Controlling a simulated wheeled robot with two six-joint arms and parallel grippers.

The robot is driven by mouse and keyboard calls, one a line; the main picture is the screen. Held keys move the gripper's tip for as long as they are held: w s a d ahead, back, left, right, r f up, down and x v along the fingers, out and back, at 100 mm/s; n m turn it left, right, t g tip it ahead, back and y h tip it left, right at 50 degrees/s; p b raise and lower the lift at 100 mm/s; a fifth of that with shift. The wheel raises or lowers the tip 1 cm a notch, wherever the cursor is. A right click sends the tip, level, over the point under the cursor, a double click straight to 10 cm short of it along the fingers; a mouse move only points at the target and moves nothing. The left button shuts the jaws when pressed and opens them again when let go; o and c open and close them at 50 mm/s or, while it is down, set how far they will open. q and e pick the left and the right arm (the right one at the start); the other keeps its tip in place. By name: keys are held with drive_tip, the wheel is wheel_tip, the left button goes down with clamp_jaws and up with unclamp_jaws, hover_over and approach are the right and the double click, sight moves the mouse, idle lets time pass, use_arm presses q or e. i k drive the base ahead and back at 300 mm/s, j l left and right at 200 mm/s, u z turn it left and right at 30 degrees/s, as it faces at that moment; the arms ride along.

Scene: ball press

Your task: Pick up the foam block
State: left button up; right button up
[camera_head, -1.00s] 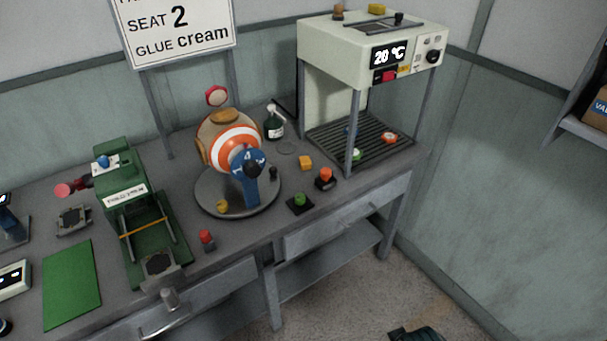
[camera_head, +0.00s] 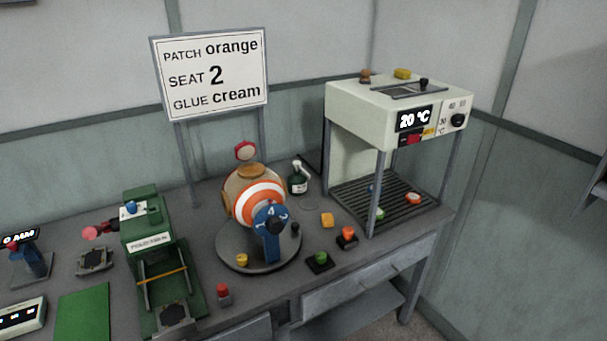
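A small yellow-orange block (camera_head: 327,220) lies on the bench between the turntable and the heated cabinet; it looks most like the foam block, though its material is hard to tell. Neither of my grippers is in view.
The grey turntable (camera_head: 230,256) carries an orange-and-white ball (camera_head: 240,200). The cabinet (camera_head: 362,112) stands right; a green press (camera_head: 150,225) stands left.

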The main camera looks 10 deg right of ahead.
sight(328, 219)
drive_tip(key=i+l+u, duration=0.1)
drive_tip(key=l+u, duration=0.2)
drive_tip(key=l, duration=0.45)
drive_tip(key=l+u, duration=0.3)
drive_tip(key=l, duration=0.5)
